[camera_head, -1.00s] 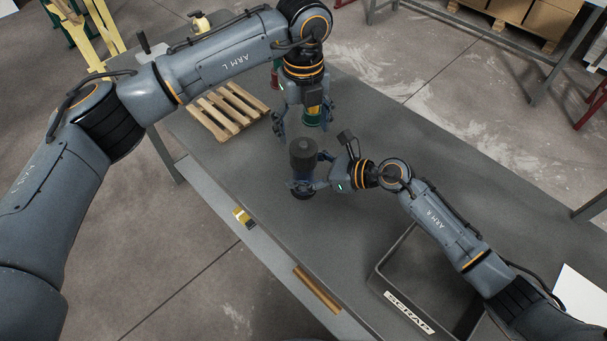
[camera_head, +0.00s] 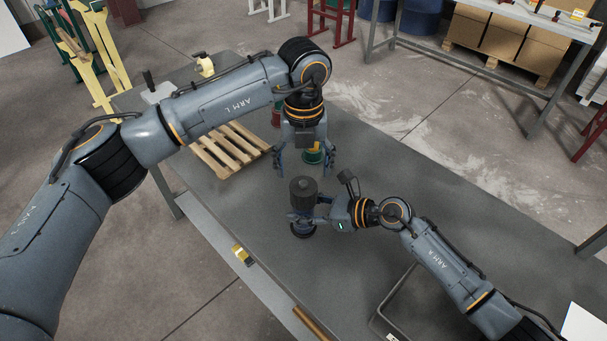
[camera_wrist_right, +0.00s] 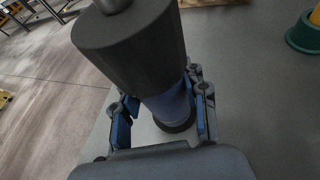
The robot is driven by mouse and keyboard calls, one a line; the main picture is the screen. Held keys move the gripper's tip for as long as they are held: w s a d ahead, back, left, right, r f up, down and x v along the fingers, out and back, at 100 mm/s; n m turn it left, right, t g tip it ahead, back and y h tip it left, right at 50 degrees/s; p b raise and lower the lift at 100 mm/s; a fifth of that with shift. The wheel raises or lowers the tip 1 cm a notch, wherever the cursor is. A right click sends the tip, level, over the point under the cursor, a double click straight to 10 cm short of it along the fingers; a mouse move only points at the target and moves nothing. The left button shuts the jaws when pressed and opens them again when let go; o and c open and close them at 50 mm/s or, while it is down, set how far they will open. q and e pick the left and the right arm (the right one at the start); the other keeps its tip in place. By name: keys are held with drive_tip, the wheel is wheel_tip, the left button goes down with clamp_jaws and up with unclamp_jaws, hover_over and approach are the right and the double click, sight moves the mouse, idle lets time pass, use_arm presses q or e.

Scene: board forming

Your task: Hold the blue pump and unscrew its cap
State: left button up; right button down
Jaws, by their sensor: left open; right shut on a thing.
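The blue pump (camera_head: 303,229) stands upright, with a dark grey cap (camera_head: 303,190) on top. In the right wrist view the cap (camera_wrist_right: 130,38) is large and close, and the blue pump body (camera_wrist_right: 170,106) shows below it. My right gripper (camera_head: 304,216) is shut on the pump body from the right, its fingers on both sides of it below the cap. The right fingers also show in the right wrist view (camera_wrist_right: 163,115). My left gripper (camera_head: 304,164) points down, open and empty, above and behind the cap in the head view. Part of the pump is hidden by my right fingers.
A wooden pallet (camera_head: 228,150) lies on the grey table (camera_head: 420,200). A green and yellow object (camera_head: 313,156) stands behind my left gripper; it also shows in the right wrist view (camera_wrist_right: 305,34). A yellow item (camera_head: 241,253) lies near the front edge.

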sight(304, 186)
use_arm(q)
drive_tip(key=m, duration=1.4)
drive_tip(key=shift+m, duration=0.3)
drive_tip(key=m, duration=2.1)
use_arm(e)
drive_tip(key=shift+f, duration=0.1)
use_arm(q)
drive_tip(key=shift+f+m, duration=0.3)
drive_tip(key=shift+f, duration=3.75)
